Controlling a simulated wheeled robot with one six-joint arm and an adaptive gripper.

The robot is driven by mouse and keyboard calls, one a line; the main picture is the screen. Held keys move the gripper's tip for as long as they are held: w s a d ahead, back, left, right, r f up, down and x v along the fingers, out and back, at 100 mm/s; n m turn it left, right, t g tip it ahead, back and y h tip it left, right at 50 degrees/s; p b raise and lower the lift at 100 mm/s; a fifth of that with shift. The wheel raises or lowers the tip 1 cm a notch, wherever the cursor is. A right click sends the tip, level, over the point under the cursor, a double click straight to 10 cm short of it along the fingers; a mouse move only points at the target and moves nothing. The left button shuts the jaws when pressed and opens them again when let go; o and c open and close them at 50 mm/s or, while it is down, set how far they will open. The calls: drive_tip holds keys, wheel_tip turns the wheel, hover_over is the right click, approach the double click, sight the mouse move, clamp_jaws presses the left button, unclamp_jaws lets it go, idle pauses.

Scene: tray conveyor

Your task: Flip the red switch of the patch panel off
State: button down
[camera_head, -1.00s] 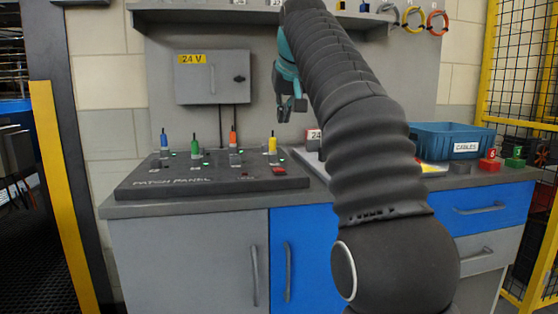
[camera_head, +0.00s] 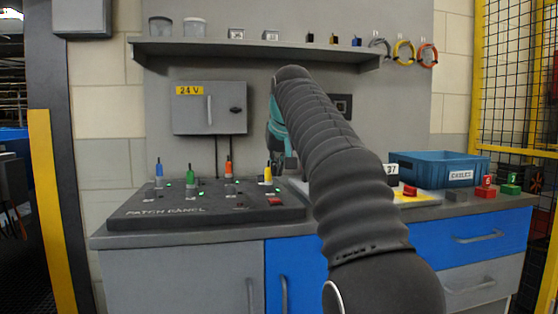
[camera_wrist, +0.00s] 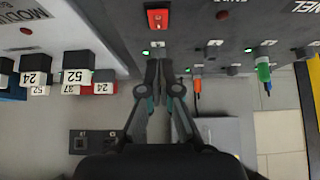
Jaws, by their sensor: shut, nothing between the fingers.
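The dark patch panel (camera_head: 165,209) lies on the worktop at left, with blue, green, orange and yellow plugs standing along it. The red switch (camera_head: 275,202) is at the panel's front right corner. In the wrist view the red switch (camera_wrist: 157,18) is bright red, with a small white mark, ahead of the fingertips. My gripper (camera_wrist: 165,62) is shut and empty, a short way from the switch and apart from it in the picture. In the head view my gripper (camera_head: 284,160) is by the yellow plug (camera_head: 268,176), partly hidden by my arm. The switch's tilt is too small to tell.
The green plug (camera_wrist: 263,70) and orange plug (camera_wrist: 197,86) stand near the fingers in the wrist view. Numbered black modules (camera_wrist: 76,66) lie on the other side. A blue cable bin (camera_head: 430,168) stands at right. The 24 V box (camera_head: 210,118) hangs behind the panel.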

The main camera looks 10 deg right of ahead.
sight(275, 200)
drive_tip(key=f, duration=0.1)
drive_tip(key=w+f+b, duration=0.1)
drive_tip(key=f, duration=0.2)
drive_tip(key=shift+w+f+b, duration=0.25)
drive_tip(key=shift+w+b, duration=0.1)
drive_tip(key=shift+s+f+b, duration=0.2)
drive_tip(key=shift+f+b, duration=0.25)
drive_tip(key=shift+f, duration=0.5)
drive_tip(key=f+b, duration=0.1)
drive_tip(key=b, duration=0.1)
drive_tip(key=shift+s+f+t+b, duration=0.15)
drive_tip(key=shift+f+t+b, duration=0.1)
drive_tip(key=shift+t+b, duration=0.15)
drive_tip(key=shift+r+p, duration=0.4)
drive_tip(key=shift+r, duration=0.1)
drive_tip(key=shift+r+p, duration=0.75)
drive_tip(key=shift+p, duration=0.2)
